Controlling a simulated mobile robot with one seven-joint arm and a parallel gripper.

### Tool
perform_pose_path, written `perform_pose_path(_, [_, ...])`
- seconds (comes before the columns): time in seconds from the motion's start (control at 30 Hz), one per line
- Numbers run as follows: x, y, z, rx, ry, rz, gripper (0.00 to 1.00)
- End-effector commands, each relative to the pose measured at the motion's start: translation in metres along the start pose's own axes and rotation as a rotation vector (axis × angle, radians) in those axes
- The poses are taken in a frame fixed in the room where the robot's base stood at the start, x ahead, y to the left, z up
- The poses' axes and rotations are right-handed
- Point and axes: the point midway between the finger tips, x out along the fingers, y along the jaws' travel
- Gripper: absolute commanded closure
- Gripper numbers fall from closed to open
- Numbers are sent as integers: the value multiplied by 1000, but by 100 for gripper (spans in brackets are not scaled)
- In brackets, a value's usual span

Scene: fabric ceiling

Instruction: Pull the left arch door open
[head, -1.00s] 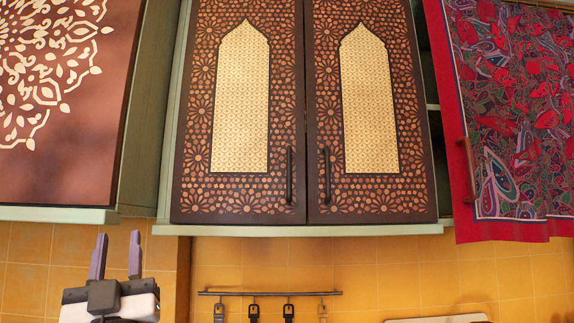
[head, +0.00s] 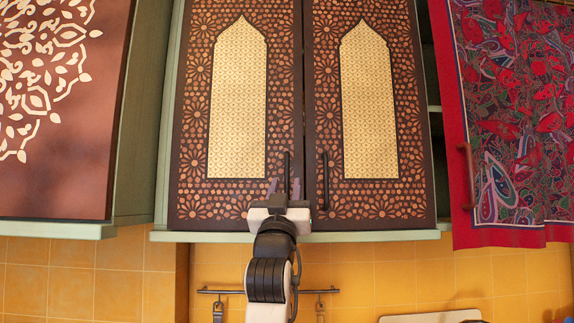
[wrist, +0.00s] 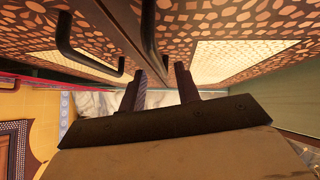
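The left arch door (head: 195,120) is a dark brown cabinet door with copper patterns and a pale arch panel. It looks closed. Its dark vertical bar handle (head: 287,166) is near the door's lower right edge. My gripper (head: 284,187) is raised at the handle's lower part, fingers pointing up. In the wrist view my gripper (wrist: 162,69) has its two fingers apart, with the handle (wrist: 149,35) running down between their tips. I cannot tell whether either finger touches it. The wrist view shows this door on the right of the picture.
The right arch door (head: 415,150) is beside it, its own handle (head: 325,183) close to my gripper; it also shows in the wrist view (wrist: 75,40). A red patterned cloth (head: 500,130) hangs at right. A brown cabinet door (head: 60,170) is at left. A hook rail (head: 225,291) is below.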

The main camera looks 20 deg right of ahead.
Motion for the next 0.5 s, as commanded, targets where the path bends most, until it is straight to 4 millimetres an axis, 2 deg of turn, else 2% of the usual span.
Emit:
perform_pose_path(0.03, [13,0,-3,-1,-2,0,68])
perform_pose_path(0.2, [32,0,-2,0,-1,0,68])
perform_pose_path(0.5, [39,0,0,0,1,0,68])
